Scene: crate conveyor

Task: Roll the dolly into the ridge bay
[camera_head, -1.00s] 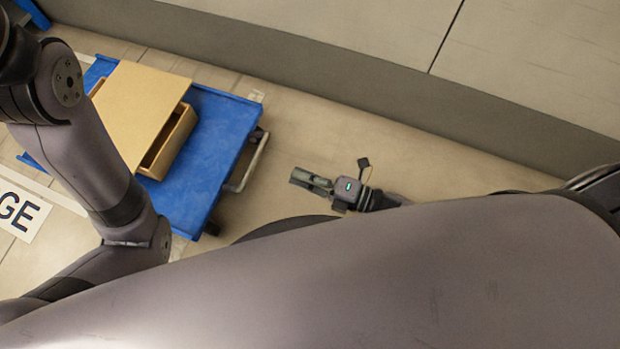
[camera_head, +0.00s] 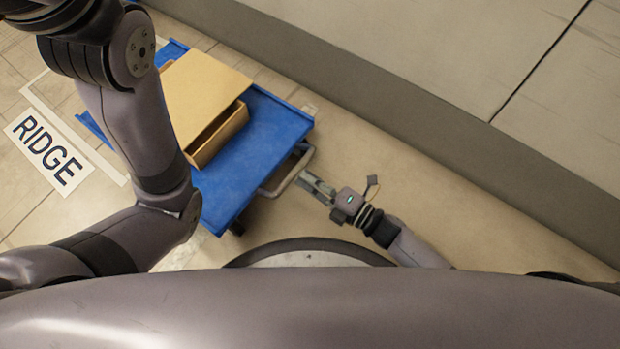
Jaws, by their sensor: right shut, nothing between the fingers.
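The blue dolly (camera_head: 268,128) stands on the floor left of centre, with a tan cardboard box (camera_head: 203,88) on its deck. Its grey handle (camera_head: 288,180) sticks out from the right edge. My right gripper (camera_head: 308,182) is low beside the handle, its fingers shut and pointing at it, with nothing held. The fingertips overlap or nearly touch the handle in the picture; contact cannot be told. The floor sign reading RIDGE (camera_head: 47,152) lies left of the dolly, beside a white floor line. My left arm crosses in front of the dolly's left part; its gripper is out of view.
A grey wall base (camera_head: 420,130) runs diagonally along the upper right, close to the dolly's far right corner. Bare tiled floor (camera_head: 400,175) lies between the dolly and this wall. Open floor also shows at the far left, around the sign.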

